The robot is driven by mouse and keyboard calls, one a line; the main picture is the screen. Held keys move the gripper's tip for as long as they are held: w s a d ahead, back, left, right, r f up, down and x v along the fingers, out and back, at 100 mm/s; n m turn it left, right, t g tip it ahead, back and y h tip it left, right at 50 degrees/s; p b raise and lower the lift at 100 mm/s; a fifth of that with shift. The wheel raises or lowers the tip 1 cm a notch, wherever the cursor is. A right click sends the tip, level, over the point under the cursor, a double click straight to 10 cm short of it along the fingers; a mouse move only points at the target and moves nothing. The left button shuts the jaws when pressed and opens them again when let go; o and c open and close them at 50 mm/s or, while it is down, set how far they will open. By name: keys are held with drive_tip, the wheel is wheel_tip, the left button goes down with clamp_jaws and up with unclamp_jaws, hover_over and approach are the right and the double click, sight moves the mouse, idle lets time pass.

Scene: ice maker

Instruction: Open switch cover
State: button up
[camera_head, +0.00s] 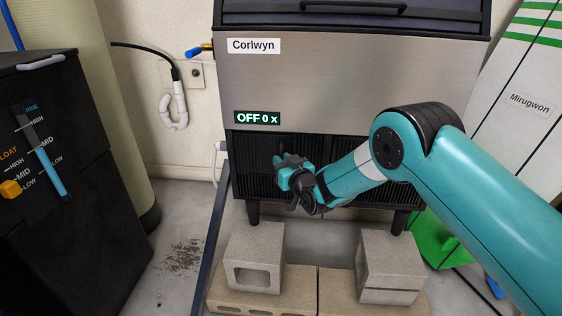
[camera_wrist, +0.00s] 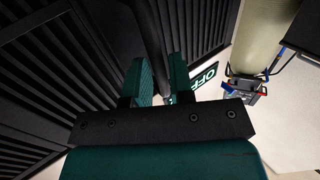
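The ice maker (camera_head: 330,85) has a steel front with a lit "OFF 0 x" display and a dark slatted lower panel (camera_head: 255,165). The switch cover is hard to make out against the dark panel. A thin dark upright strip (camera_head: 281,147) shows just above my gripper (camera_head: 285,172), which is at the panel below the display. In the wrist view, my gripper's two teal fingers (camera_wrist: 159,75) stand apart with a narrow gap. A dark upright strip (camera_wrist: 152,25) passes behind or between them; I cannot tell whether they touch it.
Concrete blocks (camera_head: 255,255) lie below the ice maker. A black unit (camera_head: 60,180) with sliders stands at the left. A white striped board (camera_head: 515,110) leans at the right.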

drive_tip(key=shift+w+a, duration=0.3)
drive_tip(key=shift+w, duration=0.25)
clamp_jaws()
drive_tip(key=shift+s, duration=0.1)
